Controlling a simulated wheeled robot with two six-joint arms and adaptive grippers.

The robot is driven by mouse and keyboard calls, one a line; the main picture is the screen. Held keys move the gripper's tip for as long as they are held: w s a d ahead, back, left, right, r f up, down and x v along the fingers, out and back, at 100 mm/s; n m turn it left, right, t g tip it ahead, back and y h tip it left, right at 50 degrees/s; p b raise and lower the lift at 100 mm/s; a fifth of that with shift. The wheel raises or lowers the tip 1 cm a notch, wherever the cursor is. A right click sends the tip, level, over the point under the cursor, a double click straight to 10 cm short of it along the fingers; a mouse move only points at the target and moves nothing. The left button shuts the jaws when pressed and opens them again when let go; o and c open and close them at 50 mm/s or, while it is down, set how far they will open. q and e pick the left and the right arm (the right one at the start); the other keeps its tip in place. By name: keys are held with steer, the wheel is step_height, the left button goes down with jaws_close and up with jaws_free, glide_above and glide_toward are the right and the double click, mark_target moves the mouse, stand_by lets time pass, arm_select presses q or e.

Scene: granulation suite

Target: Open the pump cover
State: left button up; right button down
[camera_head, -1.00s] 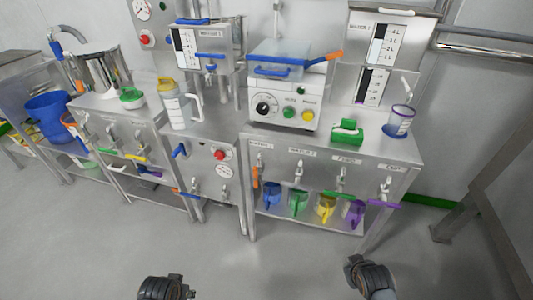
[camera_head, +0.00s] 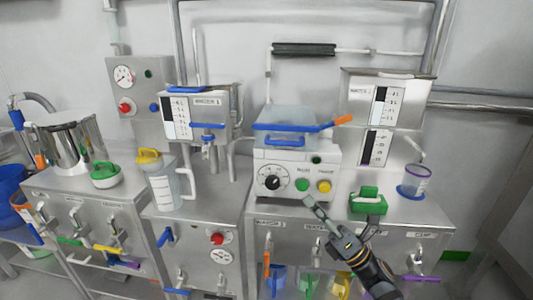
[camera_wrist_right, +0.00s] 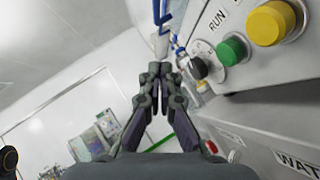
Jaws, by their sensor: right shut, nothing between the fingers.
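The white pump (camera_head: 297,172) stands on the steel bench, with a black dial, a green button and a yellow button on its front. Its clear bluish cover (camera_head: 288,115) lies down on top. A blue bar with an orange end (camera_head: 343,119) runs along the cover's front and sticks out to the right. My right gripper (camera_head: 312,204) is shut and empty, in front of the pump's lower right front, below the cover. In the right wrist view the gripper (camera_wrist_right: 155,75) shows shut, beside the pump's front panel (camera_wrist_right: 235,75). My left gripper is out of view.
A green-handled block (camera_head: 368,200) and a clear purple-rimmed cup (camera_head: 414,180) stand right of the pump. A white-handled jug (camera_head: 165,185) stands to the left. Steel tanks (camera_head: 205,115) flank the pump. Taps line the bench front.

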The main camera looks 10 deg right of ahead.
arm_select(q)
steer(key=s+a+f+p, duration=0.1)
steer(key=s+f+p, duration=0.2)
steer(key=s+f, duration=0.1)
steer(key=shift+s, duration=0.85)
arm_select(e)
steer(key=w+a+r, duration=0.4)
steer(key=w+r, duration=0.3)
steer(key=r, duration=0.2)
steer(key=shift+a+r, duration=0.15)
steer(key=shift+r, duration=0.1)
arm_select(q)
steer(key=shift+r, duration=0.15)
